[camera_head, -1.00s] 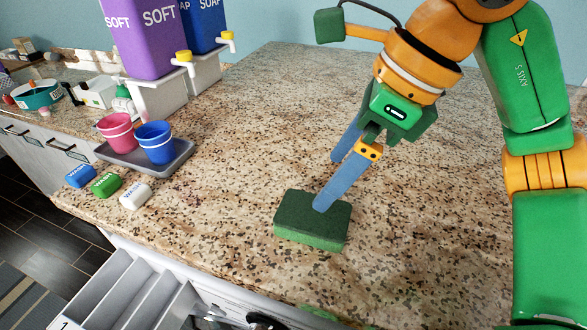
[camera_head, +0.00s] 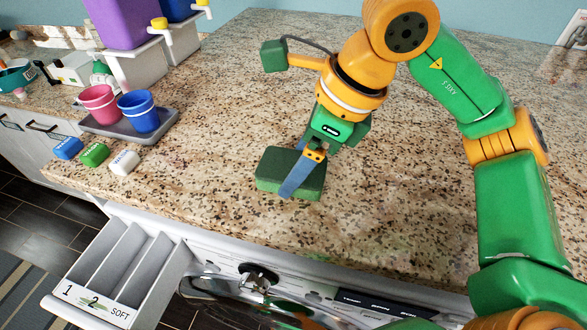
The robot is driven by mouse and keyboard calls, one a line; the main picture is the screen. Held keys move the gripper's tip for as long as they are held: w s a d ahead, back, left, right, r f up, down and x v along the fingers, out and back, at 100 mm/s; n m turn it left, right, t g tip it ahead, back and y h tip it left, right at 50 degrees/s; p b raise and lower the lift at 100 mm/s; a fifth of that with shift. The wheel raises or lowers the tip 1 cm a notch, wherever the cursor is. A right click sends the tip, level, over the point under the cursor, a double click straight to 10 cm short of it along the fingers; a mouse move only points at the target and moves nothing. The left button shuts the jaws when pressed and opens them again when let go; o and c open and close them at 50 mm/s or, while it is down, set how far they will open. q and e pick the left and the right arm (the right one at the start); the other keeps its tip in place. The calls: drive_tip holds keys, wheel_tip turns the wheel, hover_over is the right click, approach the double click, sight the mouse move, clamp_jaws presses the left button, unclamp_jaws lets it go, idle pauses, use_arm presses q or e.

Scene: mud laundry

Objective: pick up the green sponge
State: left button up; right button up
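The green sponge (camera_head: 272,168), with a dark green top and lighter green side, lies flat on the granite counter near its front edge. My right gripper (camera_head: 292,170) comes down over it from above. One blue finger crosses the sponge's near side, with its tip low at the front face. The other finger is behind the sponge and mostly hidden. The fingers are spread with the sponge between them; no firm squeeze shows. My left gripper is not in view.
A grey tray (camera_head: 110,131) holds a pink cup (camera_head: 99,104) and a blue cup (camera_head: 138,112). Blue, green and white small items lie at the counter's left edge. An open drawer (camera_head: 122,262) juts out below. The counter behind the sponge is clear.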

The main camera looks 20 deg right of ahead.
sight(285, 162)
drive_tip(key=shift+w, duration=0.15)
drive_tip(key=shift+r, duration=0.25)
wheel_tip(285, 162, up, 3)
drive_tip(key=shift+f, duration=0.1)
drive_tip(key=s+a+r, duration=0.2)
drive_tip(key=a+r, duration=0.1)
drive_tip(key=s+a+r, duration=0.3)
drive_tip(key=a, duration=0.1)
drive_tip(key=s+a+r+b, duration=0.1)
drive_tip(key=s+a+r, duration=0.2)
drive_tip(key=a, duration=0.1)
drive_tip(key=shift+s+a+r, duration=0.2)
drive_tip(key=shift+r, duration=0.15)
